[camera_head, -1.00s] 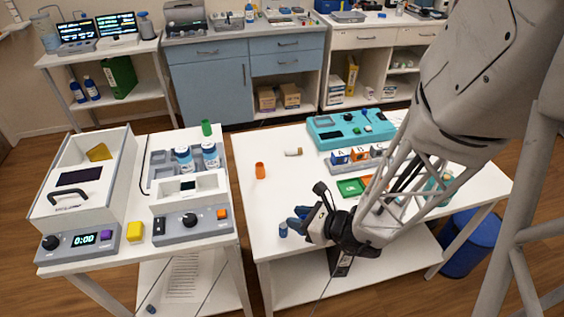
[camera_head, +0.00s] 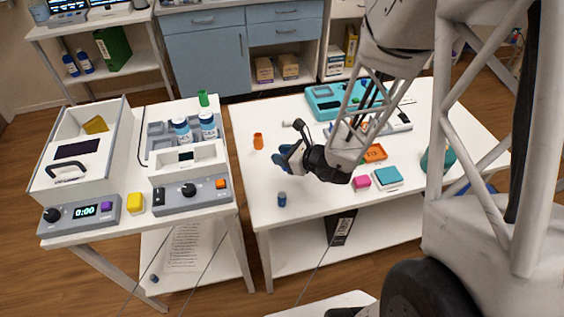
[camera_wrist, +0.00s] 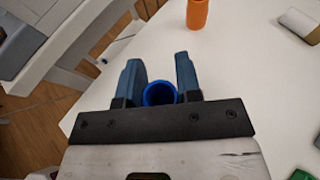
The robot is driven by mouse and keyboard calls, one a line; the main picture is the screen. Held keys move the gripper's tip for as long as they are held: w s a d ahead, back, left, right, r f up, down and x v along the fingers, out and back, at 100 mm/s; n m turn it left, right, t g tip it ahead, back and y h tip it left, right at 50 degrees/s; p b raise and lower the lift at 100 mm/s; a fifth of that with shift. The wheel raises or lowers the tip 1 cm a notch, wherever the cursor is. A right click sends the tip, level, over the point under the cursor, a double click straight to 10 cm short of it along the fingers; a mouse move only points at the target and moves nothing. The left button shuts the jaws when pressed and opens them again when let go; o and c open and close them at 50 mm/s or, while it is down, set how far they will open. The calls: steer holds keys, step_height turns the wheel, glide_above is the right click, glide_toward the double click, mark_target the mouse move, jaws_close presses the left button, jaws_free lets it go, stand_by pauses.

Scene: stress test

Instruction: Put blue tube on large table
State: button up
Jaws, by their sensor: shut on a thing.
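My gripper (camera_head: 283,158) is over the left part of the large white table (camera_head: 310,205), its blue fingers pointing left. In the wrist view my gripper (camera_wrist: 160,85) is shut on a blue tube (camera_wrist: 160,93), whose round open rim shows between the fingers. In the head view the held tube cannot be told apart from the blue fingers. Whether its bottom touches the table is hidden.
An orange tube (camera_head: 258,141) stands beyond my gripper. A small blue container (camera_head: 282,199) stands near the front left corner. A teal case (camera_head: 335,100) is at the back. Table around the small container is clear.

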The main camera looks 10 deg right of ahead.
steer(key=shift+w+f, duration=0.1)
stand_by(0.3)
steer(key=shift+f, duration=1.7)
steer(key=o, duration=0.9)
steer(key=shift+f, duration=0.1)
steer(key=shift+v, duration=6.05)
steer(key=shift+a+r, duration=0.1)
steer(key=shift+r, duration=0.1)
